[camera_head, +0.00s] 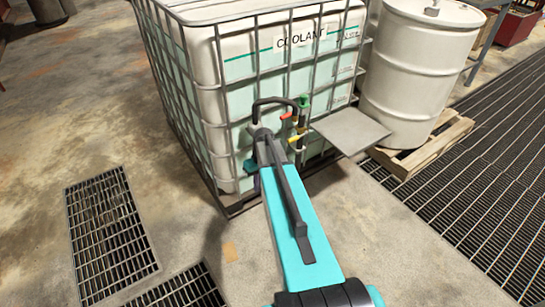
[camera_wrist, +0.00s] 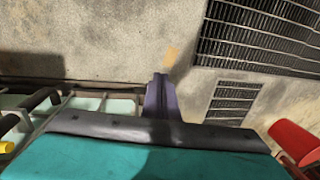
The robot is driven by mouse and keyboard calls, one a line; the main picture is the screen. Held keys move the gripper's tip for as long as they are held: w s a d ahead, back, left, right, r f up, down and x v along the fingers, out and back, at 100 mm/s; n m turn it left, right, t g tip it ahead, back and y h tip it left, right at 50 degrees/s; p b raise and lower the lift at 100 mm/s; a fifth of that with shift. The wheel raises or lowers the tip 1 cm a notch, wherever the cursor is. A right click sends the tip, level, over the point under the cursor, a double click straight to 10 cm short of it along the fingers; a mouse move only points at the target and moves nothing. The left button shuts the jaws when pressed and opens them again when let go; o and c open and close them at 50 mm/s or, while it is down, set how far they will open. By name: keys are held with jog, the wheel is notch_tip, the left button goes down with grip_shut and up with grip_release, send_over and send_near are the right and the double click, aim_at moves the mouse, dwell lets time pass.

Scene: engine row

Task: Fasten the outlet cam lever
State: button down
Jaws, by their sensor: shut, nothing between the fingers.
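The outlet fittings sit on the front of the caged coolant tank (camera_head: 268,62) in the head view. A red-orange handle (camera_head: 286,116), a yellow handle (camera_head: 297,138) and a green part (camera_head: 304,101) show there, just right of my wrist. I cannot tell which is the outlet cam lever, or its position. A yellow piece (camera_wrist: 6,147) shows at the left edge of the wrist view. My gripper (camera_wrist: 160,80) is shut and empty, a dark purple-grey shape over bare floor beside the tank's cage. In the head view my arm largely hides it; it appears apart from the handles.
A grey plate (camera_head: 350,130) juts out right of the fittings. A white drum (camera_head: 415,75) stands on a wooden pallet (camera_head: 428,146) at the right. Floor grates (camera_head: 108,235) lie at the left and right. Bare concrete is free in front of the tank.

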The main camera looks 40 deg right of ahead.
jog(key=s+a+f+g+b, duration=0.4)
jog(key=s+a+f, duration=1.5)
jog(key=s+a, duration=0.15)
jog(key=s+a+f+h, duration=0.1)
jog(key=s+a+f, duration=0.1)
jog(key=s, duration=0.3)
jog(key=s+a+f+g+b, duration=0.1)
jog(key=s+a+f, duration=0.2)
jog(key=s, duration=0.2)
jog(key=shift+s+n+g+h, duration=0.15)
jog(key=shift+n+g+h, duration=0.15)
jog(key=shift+n+h, duration=0.1)
